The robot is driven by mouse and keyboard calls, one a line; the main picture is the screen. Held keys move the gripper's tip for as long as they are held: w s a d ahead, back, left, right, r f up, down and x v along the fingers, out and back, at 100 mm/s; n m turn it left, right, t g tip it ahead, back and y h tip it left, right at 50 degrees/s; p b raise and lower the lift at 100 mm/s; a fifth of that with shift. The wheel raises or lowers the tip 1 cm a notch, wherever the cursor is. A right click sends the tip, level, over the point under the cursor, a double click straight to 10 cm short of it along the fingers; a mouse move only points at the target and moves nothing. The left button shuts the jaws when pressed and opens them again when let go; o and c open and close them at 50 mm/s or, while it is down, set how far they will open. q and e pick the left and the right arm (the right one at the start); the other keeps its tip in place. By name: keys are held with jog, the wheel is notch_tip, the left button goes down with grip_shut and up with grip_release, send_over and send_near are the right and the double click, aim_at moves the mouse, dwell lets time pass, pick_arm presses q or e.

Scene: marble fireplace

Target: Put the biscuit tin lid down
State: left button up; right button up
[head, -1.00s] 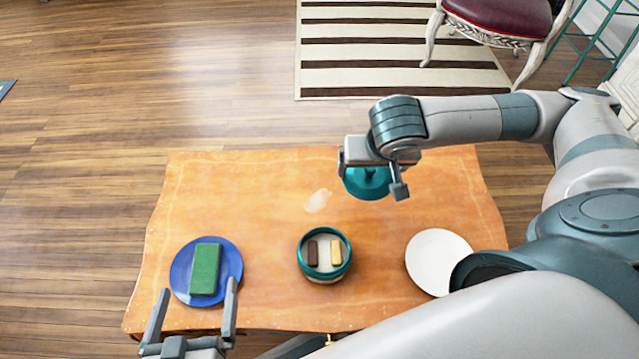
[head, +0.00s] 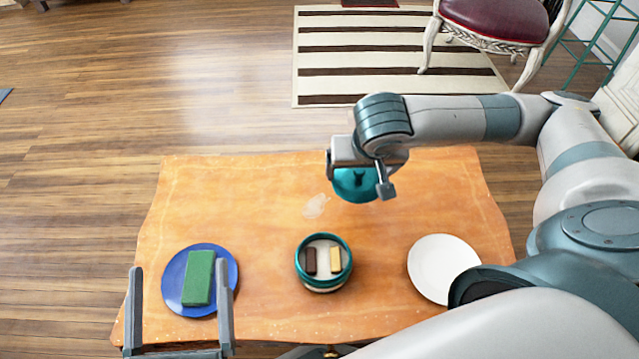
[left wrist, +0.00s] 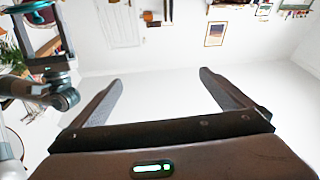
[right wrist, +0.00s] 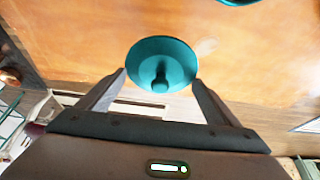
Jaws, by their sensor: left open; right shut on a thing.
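The teal biscuit tin lid (head: 353,190) is at the far middle of the table. It also shows in the right wrist view (right wrist: 150,55), its knob facing that camera. My right gripper (head: 360,178) is shut on the lid, with a fingertip at either side of its rim. I cannot tell whether the lid touches the table. The open biscuit tin (head: 323,284) stands near the front middle, with a dark biscuit (head: 310,261) and a pale biscuit (head: 335,260) inside. My left gripper (head: 178,270) is open and empty at the front left, in front of the blue plate.
A blue plate (head: 174,292) with a green block (head: 199,278) is at the left of the wooden table (head: 250,200). A white plate (head: 443,268) is at the right. A pale patch (head: 316,206) marks the tabletop left of the lid. The far left tabletop is clear.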

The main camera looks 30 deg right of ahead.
jog(key=w+a+f, duration=0.1)
jog(key=w+f, duration=0.1)
jog(key=w+a+f, duration=0.1)
jog(key=w+a, duration=0.1)
jog(key=w, duration=0.1)
jog(key=w+a+f, duration=0.2)
jog(key=w, duration=0.1)
jog(key=shift+a+f+b, duration=0.15)
jog(key=shift+f+b, duration=0.2)
jog(key=shift+b, duration=0.05)
pick_arm(q)
jog(key=s+r+t, duration=0.1)
jog(key=s+r+t+h, duration=0.1)
jog(key=r, duration=0.1)
jog(key=shift+s+r, duration=0.15)
jog(key=shift+r, duration=0.15)
pick_arm(e)
notch_tip(320, 180, down, 4)
jog(key=shift+r+b, duration=0.2)
jog(key=shift+b, duration=0.15)
jog(key=shift+f, duration=0.2)
pick_arm(q)
jog(key=shift+a+r+t, duration=0.25)
jog(key=shift+r+t, duration=0.15)
jog(key=shift+r, duration=0.15)
jog(key=shift+a+r+t, duration=0.25)
jog(key=shift+r+t, duration=0.15)
jog(key=shift+r, duration=0.1)
pick_arm(e)
jog(key=shift+f, duration=0.1)
